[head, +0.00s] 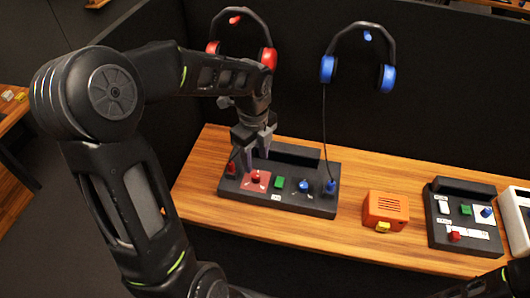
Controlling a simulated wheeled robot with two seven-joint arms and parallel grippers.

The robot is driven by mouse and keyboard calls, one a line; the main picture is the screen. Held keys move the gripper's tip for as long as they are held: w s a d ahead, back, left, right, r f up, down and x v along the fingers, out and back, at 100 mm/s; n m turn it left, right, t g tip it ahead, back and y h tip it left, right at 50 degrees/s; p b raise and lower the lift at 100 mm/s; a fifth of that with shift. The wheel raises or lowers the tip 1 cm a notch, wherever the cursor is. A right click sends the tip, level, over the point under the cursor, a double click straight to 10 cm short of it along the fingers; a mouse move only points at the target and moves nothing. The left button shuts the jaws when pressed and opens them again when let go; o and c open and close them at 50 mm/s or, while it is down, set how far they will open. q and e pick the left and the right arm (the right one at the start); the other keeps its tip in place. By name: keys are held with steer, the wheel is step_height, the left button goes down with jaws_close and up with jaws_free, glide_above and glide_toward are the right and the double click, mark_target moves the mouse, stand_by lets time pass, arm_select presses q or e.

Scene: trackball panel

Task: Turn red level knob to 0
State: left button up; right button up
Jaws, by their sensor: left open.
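The red level knob (256,179) sits on a red patch (248,188) of the dark panel (313,203), left of a green button (280,182) and a blue knob (304,186). My left gripper (258,163) points down just above and behind the red knob, its fingers apart. I cannot tell whether the fingers touch the knob. The knob's pointer and the level numbers are too small to read. My right gripper is not in view.
Red headphones (268,57) and blue headphones (327,69) hang on the dark wall behind. An orange box (386,207) and a second panel (466,237) stand to the right on the wooden table (345,240). Red (231,168) and blue (330,187) plugs stand at the panel's ends.

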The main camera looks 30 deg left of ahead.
mark_target(256, 175)
arm_select(q)
steer(key=shift+w+a+r, duration=0.2)
steer(key=shift+a+r, duration=0.05)
steer(key=shift+r, duration=0.1)
steer(key=shift+s+d, duration=0.1)
steer(key=shift+s, duration=0.05)
steer(key=shift+f+p, duration=0.35)
steer(key=shift+f, duration=3.55)
steer(key=shift+c, duration=0.4)
jaws_close()
